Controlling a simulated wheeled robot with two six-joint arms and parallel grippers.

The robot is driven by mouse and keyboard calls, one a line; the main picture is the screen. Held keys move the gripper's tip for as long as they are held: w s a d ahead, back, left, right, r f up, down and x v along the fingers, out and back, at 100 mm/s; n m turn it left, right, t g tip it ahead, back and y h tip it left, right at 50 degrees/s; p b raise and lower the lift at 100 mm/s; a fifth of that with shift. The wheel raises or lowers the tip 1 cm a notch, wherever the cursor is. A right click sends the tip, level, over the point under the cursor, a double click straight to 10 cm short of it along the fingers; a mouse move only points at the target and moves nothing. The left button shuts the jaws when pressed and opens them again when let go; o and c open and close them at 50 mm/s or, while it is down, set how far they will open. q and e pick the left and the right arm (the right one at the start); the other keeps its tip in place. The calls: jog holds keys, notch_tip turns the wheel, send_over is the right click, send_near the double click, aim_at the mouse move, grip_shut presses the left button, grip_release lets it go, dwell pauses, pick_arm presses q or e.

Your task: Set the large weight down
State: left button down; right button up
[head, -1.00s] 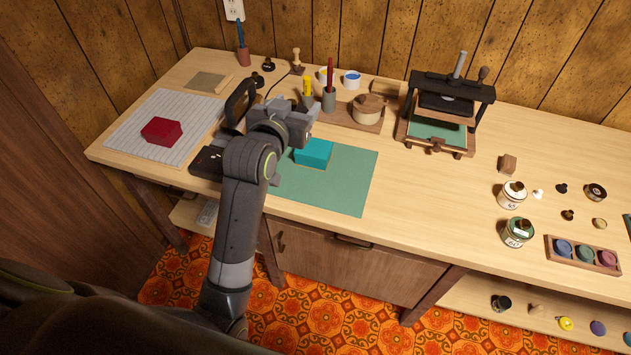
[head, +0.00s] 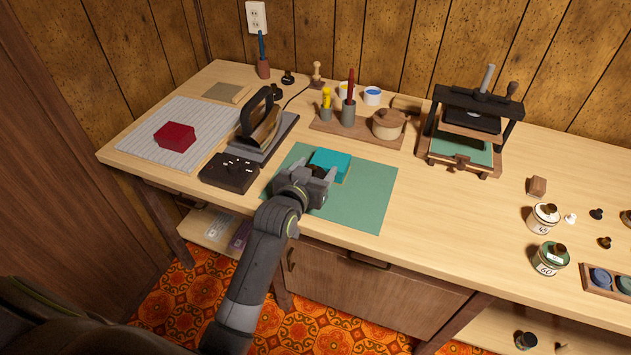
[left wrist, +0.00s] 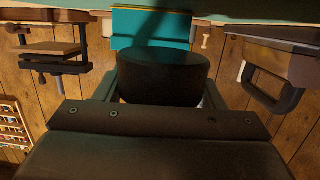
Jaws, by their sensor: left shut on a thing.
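My left gripper (head: 317,180) is over the green mat (head: 360,204), just in front of the teal block (head: 330,164). It is shut on a dark round weight, which shows clearly between the fingers in the left wrist view (left wrist: 163,76). In the head view, the gripper mostly hides the weight. The teal block is close beyond the weight, and it also shows in the left wrist view (left wrist: 150,28). I cannot tell whether the weight touches the mat or the block. My right gripper is out of view.
An iron (head: 262,120) and a dark box (head: 229,172) are left of the mat. A cup tray (head: 366,131) and a press (head: 470,125) stand behind. Bare table lies right of the mat.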

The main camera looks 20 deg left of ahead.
pick_arm(q)
jog(key=shift+f, duration=1.6)
jog(key=shift+c, duration=1.6)
grip_release()
jog(key=shift+f, duration=0.3)
